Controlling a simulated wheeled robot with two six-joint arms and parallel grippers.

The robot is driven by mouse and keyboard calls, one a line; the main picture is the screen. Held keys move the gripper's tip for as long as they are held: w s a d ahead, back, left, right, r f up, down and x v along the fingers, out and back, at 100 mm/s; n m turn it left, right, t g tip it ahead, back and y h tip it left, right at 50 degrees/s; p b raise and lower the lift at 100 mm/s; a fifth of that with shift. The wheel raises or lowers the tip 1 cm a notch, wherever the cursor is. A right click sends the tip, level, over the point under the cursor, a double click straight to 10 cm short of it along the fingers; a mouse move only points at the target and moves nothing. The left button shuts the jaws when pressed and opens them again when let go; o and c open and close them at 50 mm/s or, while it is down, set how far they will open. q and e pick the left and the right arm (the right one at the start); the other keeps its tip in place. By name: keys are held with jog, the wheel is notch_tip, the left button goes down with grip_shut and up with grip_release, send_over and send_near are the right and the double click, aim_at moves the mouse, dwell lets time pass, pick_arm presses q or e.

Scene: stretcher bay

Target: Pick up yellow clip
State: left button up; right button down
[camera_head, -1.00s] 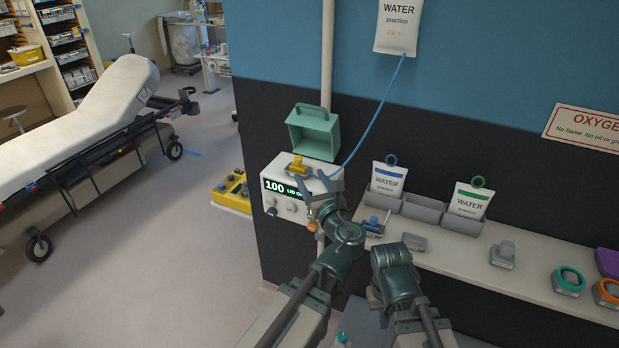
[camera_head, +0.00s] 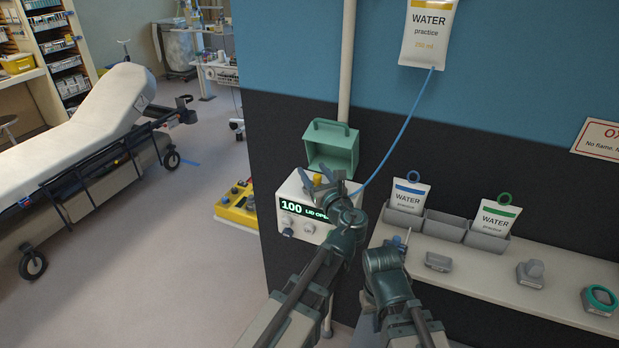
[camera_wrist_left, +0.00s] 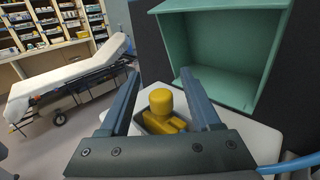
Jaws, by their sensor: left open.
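In the head view the clip (camera_head: 318,180) shows just behind my left gripper (camera_head: 325,186). I cannot tell whether the fingers touch it. My right arm's wrist (camera_head: 385,265) is in the head view, low by the shelf; its fingers are not clear enough to judge.
An open green box (camera_head: 332,150) hangs just above the pump. A blue tube (camera_head: 402,130) runs from the hanging water bag (camera_head: 428,35) to the pump. A shelf (camera_head: 500,275) with water pouches and small grey items extends right. A stretcher (camera_head: 90,125) stands left.

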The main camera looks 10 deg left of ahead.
pick_arm(q)
jog(key=shift+w+a, duration=0.25)
jog(key=shift+w, duration=0.2)
pick_arm(e)
jog(key=shift+w+a, duration=0.15)
jog(key=shift+a, duration=0.15)
pick_arm(q)
grip_shut()
jog(key=c, duration=0.7)
grip_release()
grip_shut()
jog(key=shift+r, duration=0.2)
pick_arm(e)
jog(key=shift+r, duration=0.2)
